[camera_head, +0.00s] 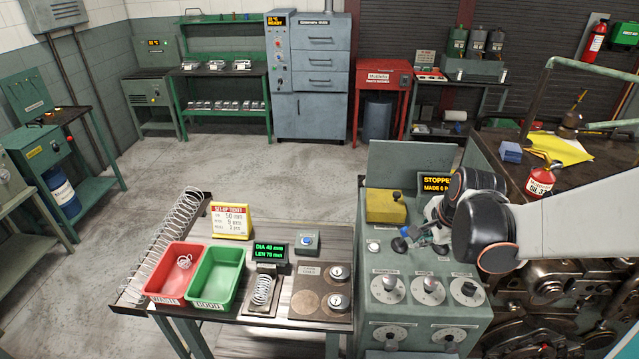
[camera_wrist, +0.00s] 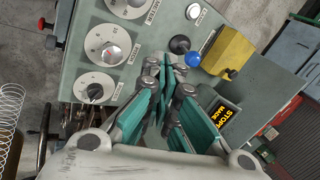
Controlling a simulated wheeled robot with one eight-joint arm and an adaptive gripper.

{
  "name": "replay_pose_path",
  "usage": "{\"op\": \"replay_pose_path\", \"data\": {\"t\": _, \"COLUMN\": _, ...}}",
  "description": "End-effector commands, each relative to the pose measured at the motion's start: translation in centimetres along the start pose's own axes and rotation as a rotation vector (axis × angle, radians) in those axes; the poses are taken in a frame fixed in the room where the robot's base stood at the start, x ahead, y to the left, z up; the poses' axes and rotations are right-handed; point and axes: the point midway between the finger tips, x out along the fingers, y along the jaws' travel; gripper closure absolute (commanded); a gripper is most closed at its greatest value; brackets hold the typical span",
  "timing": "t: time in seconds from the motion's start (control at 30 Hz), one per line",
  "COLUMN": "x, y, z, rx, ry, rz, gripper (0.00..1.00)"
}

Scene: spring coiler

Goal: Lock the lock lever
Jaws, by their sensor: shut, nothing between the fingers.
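A short lever with a blue ball end (camera_wrist: 194,58) rises from a round black base (camera_wrist: 180,44) on the top of the grey-green coiler; I cannot read a label that names it as the lock lever. In the head view its black base (camera_head: 399,245) sits behind the dials. My gripper (camera_wrist: 166,64) has teal fingers, shut and empty, pointing at the panel beside the blue ball. In the head view my gripper (camera_head: 428,236) is just right of the lever, partly hidden by my wrist. I cannot tell whether it touches the lever.
Several dials, including one in the middle (camera_head: 428,290), line the coiler's front. A yellow box (camera_head: 385,206) and a black display (camera_head: 437,184) stand behind the lever. A white button (camera_head: 373,246) is to its left. A bench with red (camera_head: 173,287) and green (camera_head: 194,296) bins is further left.

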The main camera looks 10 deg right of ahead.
Motion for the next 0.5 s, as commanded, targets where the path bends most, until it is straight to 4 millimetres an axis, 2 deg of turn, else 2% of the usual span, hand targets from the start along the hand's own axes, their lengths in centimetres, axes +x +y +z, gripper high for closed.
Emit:
{"op": "replay_pose_path", "data": {"t": 0.3, "x": 0.2, "y": 0.0, "z": 0.1, "rx": -0.003, "ry": -0.001, "rz": -0.001, "gripper": 1.0}}
{"op": "replay_pose_path", "data": {"t": 0.5, "x": 2.1, "y": 0.0, "z": 0.1, "rx": -0.004, "ry": -0.001, "rz": -0.001, "gripper": 1.0}}
